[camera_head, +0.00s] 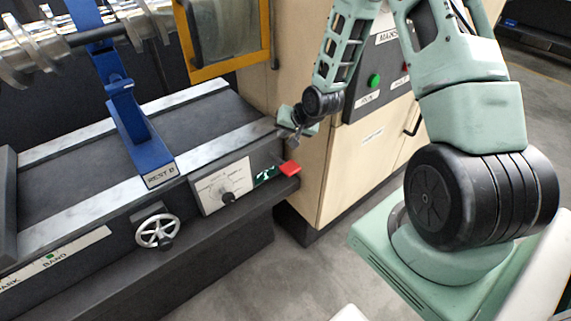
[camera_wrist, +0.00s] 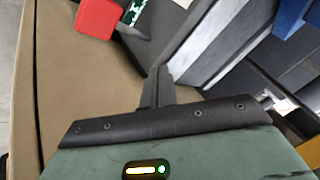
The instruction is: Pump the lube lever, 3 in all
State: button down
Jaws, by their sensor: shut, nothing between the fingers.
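The lube lever has a red handle (camera_head: 290,168) at the right end of the machine bed's front. It also shows at the top left of the wrist view (camera_wrist: 98,18). A green label with white marks (camera_head: 266,175) is just left of the handle. My gripper (camera_head: 290,138) is shut and empty, a little above the red handle near the bed's right corner. In the wrist view my gripper's fingers (camera_wrist: 158,85) are together, with the red handle to their upper left and apart from them. The lever's mount is mostly hidden.
A white dial plate (camera_head: 222,186) and a silver handwheel (camera_head: 158,231) are on the machine front. The blue REST B stand (camera_head: 140,130) holds a crankshaft (camera_head: 60,45). A beige cabinet (camera_head: 310,190) with a green button (camera_head: 374,81) stands behind my arm. Floor is clear in front.

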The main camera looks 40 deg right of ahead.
aim_at(287, 164)
jog(key=f+b, duration=0.1)
jog(key=f, duration=0.1)
jog(key=f+b, duration=0.2)
jog(key=f, duration=0.1)
jog(key=s+f+b, duration=0.1)
jog(key=f+b, duration=0.1)
jog(key=shift+f, duration=0.3)
dwell(1.7)
jog(key=shift+s+f+b, duration=0.1)
jog(key=shift+f+b, duration=0.3)
jog(key=shift+b, duration=0.1)
jog(key=shift+s+f+b, duration=0.15)
jog(key=shift+f+b, duration=0.4)
jog(key=shift+f, duration=0.2)
jog(key=shift+s+f+b, duration=0.15)
jog(key=shift+f+b, duration=0.4)
jog(key=shift+f, duration=0.15)
dwell(1.7)
jog(key=shift+r, duration=0.1)
jog(key=shift+w+r+p, duration=0.15)
jog(key=shift+r+p, duration=0.6)
jog(key=shift+r, duration=0.15)
jog(key=shift+w+r+p, duration=0.15)
jog(key=shift+r+p, duration=0.6)
jog(key=shift+r, duration=0.15)
